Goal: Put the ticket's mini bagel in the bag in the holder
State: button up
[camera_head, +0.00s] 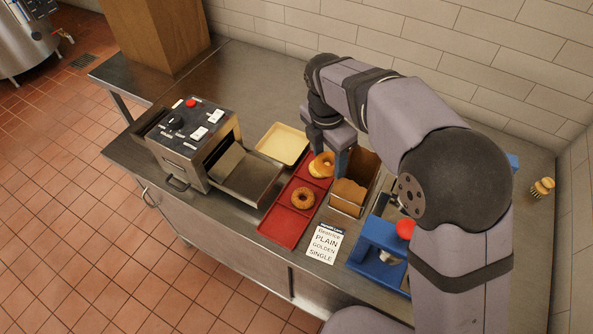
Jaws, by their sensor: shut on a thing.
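My gripper (327,162) points down over the far part of the red tray (281,228), shut on a pale golden bagel (328,158). Another golden shape shows just under it, perhaps a second bagel; I cannot tell if they touch. A browner bagel (302,197) lies nearer in the tray. The brown paper bag (349,191) stands in the wire holder (344,209), right of the tray. My arm partly hides the area behind it.
A toaster-like machine (196,140) with a metal tray (246,175) stands left of the red tray. A cream tray (283,144) lies behind. A blue device with a red knob (378,240) stands right of the ticket. A brush (542,188) lies far right.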

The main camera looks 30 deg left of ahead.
jog(key=w+d+r+n+p, duration=0.2)
jog(key=w+d+r, duration=0.2)
jog(key=w+d, duration=0.2)
jog(key=shift+w+d+r+p, duration=0.25)
jog(key=shift+p, duration=0.05)
jog(key=shift+f, duration=0.1)
notch_tip(320, 180, down, 6)
jog(key=b, duration=0.5)
jog(key=shift+f, duration=0.15)
dwell(1.6)
jog(key=o, duration=1.1)
